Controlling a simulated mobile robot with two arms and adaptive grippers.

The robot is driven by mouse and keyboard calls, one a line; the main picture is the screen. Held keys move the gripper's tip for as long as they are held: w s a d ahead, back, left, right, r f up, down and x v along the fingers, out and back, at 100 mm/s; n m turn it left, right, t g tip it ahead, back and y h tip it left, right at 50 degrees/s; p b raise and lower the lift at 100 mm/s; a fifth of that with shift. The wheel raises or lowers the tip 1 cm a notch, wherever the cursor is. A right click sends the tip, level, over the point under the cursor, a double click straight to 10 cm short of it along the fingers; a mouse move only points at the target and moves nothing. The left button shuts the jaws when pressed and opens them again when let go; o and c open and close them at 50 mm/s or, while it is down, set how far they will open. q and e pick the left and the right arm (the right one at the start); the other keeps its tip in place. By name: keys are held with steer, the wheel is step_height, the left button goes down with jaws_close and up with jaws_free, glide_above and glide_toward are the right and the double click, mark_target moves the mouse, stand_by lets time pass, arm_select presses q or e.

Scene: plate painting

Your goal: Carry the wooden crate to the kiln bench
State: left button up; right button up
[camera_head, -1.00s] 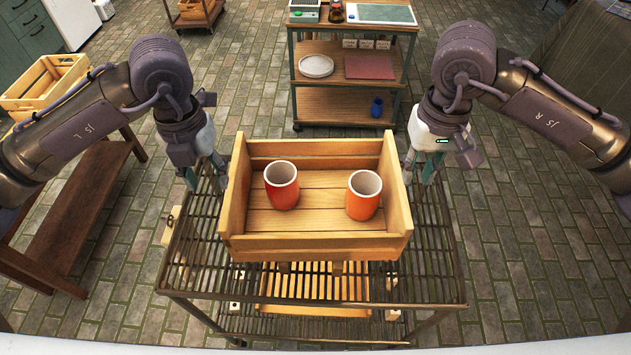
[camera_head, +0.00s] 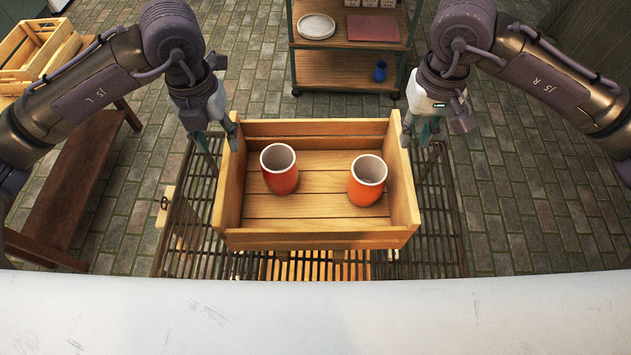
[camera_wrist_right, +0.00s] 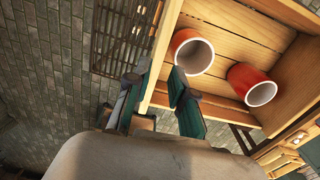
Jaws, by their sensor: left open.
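The wooden crate (camera_head: 317,240) is over a dark slatted rack (camera_head: 190,245), and I cannot tell whether it touches it. My left gripper (camera_head: 222,136) is open at the top of the crate's left wall. My right gripper (camera_head: 415,132) is at the right wall. In the right wrist view its fingers (camera_wrist_right: 157,85) stand on either side of the wall; whether they clamp it is unclear. No kiln bench can be identified for certain.
A shelf trolley (camera_head: 345,70) stands behind, with a plate (camera_head: 316,26) and a blue cup (camera_head: 380,71). A pale surface fills the bottom. Brick floor is open at right.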

mark_target(231, 171)
arm_select(q)
step_height(231, 171, down, 11)
steer(key=shift+s+f, duration=0.1)
steer(key=shift+f, duration=0.05)
arm_select(e)
step_height(231, 171, down, 11)
steer(key=shift+s+f, duration=0.1)
steer(key=shift+f, duration=0.05)
arm_select(q)
steer(key=c, duration=0.4)
arm_select(e)
steer(key=c, duration=0.4)
arm_select(q)
jaws_close()
arm_select(e)
jaws_close()
arm_select(q)
steer(key=shift+r, duration=0.2)
arm_select(e)
steer(key=shift+w+r, duration=0.2)
